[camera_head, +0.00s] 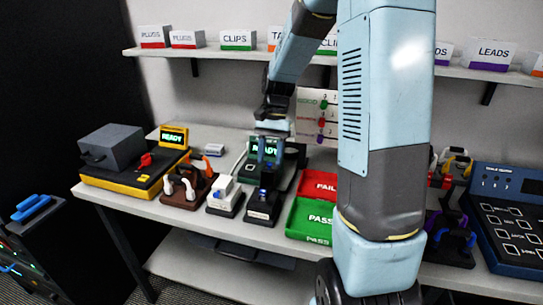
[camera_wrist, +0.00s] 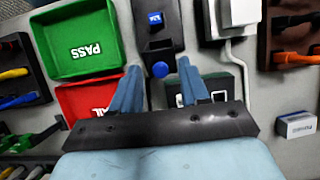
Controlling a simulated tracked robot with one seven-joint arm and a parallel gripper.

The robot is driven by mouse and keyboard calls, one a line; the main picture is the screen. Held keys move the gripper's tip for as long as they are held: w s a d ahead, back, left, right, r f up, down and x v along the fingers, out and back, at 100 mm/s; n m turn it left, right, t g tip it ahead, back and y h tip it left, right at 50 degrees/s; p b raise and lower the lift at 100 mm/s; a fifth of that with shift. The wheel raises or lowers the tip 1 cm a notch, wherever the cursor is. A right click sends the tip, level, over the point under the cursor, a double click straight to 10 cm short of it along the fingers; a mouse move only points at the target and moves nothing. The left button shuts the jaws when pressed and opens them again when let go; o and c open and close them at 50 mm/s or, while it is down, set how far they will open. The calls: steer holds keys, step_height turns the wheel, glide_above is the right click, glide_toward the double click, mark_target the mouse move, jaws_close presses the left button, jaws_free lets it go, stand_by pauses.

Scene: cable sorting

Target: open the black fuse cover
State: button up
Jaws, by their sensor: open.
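A black block that looks like the fuse cover and its base (camera_head: 263,207) stands near the table's front edge; it also shows at the top of the wrist view (camera_wrist: 148,10). It bears a blue label and a round blue knob (camera_wrist: 160,69). The cover appears shut. My gripper (camera_head: 267,163) hangs above and behind the block, pointing down. In the wrist view my gripper (camera_wrist: 158,78) is open, with one blue finger on each side of the knob. The fingers seem apart from the knob. Their height above it is hard to tell.
A white block (camera_head: 224,195) with a cable stands left of the black one. The green PASS tray (camera_head: 309,221) and red FAIL tray (camera_head: 319,185) lie to its right. A shelf with labelled boxes runs above.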

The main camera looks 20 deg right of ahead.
steer(key=shift+c, duration=0.3)
jaws_close()
stand_by(0.5)
